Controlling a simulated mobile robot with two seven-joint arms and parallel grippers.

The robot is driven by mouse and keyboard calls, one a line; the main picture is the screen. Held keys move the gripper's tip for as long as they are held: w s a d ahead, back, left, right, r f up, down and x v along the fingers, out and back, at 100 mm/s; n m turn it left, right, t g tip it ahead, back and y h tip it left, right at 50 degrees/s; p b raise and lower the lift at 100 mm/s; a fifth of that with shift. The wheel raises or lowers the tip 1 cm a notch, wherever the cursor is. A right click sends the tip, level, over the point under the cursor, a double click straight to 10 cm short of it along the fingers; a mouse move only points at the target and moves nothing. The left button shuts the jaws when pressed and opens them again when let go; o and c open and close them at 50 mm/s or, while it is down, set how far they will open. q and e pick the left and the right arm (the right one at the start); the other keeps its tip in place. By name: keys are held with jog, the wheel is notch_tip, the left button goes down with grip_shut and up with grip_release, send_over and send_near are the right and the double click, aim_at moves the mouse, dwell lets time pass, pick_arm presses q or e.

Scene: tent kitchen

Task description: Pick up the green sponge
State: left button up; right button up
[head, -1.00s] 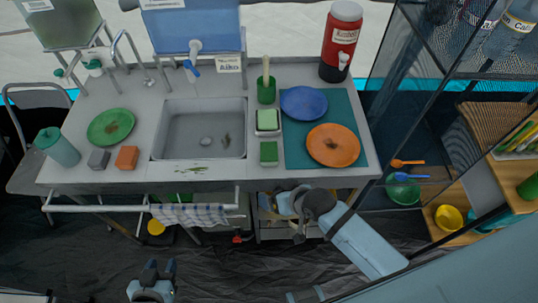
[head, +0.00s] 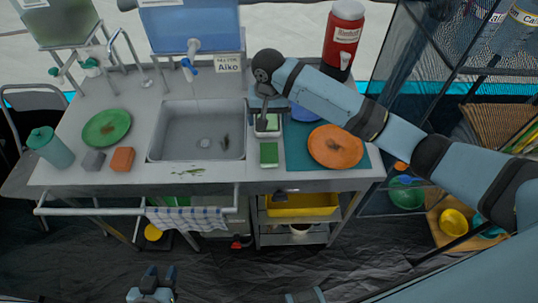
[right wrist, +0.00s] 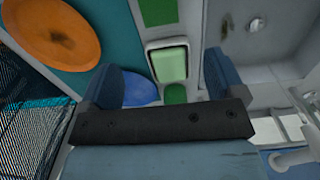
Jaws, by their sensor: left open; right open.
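A light green sponge (head: 262,126) sits in a small white dish (right wrist: 150,49) beside the sink, and it shows clearly in the right wrist view (right wrist: 169,66). A darker green block, which looks like another sponge (head: 269,154), lies on the counter in front of the dish; it is at the top of the wrist view (right wrist: 160,12). My right gripper (head: 262,118) is open above the dish, its fingers on either side of the light sponge in the wrist view (right wrist: 160,70). It partly hides dish and sponge in the head view. My left gripper (head: 153,276) is open and empty, low before the counter.
An orange plate (head: 335,147) and a blue plate (head: 304,113) lie on a teal mat (head: 300,163) to the right. The sink (head: 199,143) is to the left. A green cup (right wrist: 176,95) stands behind the dish. Grey and orange blocks (head: 122,159) lie left of the sink.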

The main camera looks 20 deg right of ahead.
send_over(269, 147)
jog(key=f, duration=0.7)
jog(key=shift+w+f, duration=0.25)
jog(key=shift+w, duration=0.05)
jog(key=shift+s+f, duration=0.2)
jog(key=shift+f, duration=2.65)
jog(key=c, duration=1.1)
jog(key=shift+o, duration=0.2)
jog(key=shift+r, duration=0.1)
notch_tip(269, 147, up, 20)
